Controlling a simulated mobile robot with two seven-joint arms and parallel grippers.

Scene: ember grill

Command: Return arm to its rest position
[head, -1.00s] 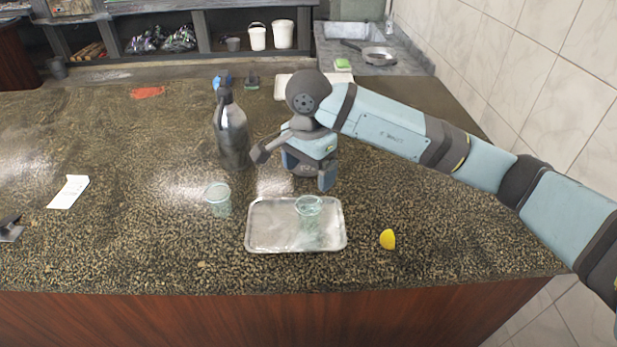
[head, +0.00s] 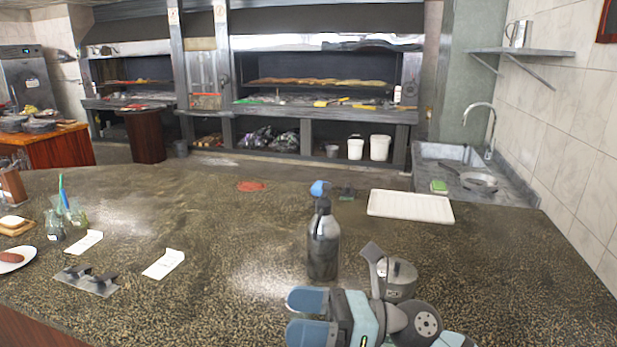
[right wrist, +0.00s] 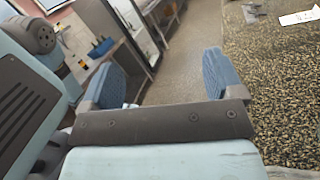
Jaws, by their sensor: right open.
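My right gripper (head: 308,316) is low in the head view, over the near part of the speckled counter (head: 215,290). Its two blue fingers point left and stand apart with nothing between them. In the right wrist view the open fingers (right wrist: 158,80) show with floor and a counter edge beyond. My right arm comes in from the bottom right, mostly out of the picture. My left gripper is not in view. The metal tray, the clear cups and the lemon piece are outside the head view.
A dark bottle (head: 323,245) with a blue top stands just beyond my right gripper. A white tray (head: 410,207) lies behind it. White cards (head: 164,264), a metal piece with dark handles (head: 88,279) and a plate (head: 12,260) lie left. The counter's middle is mostly clear.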

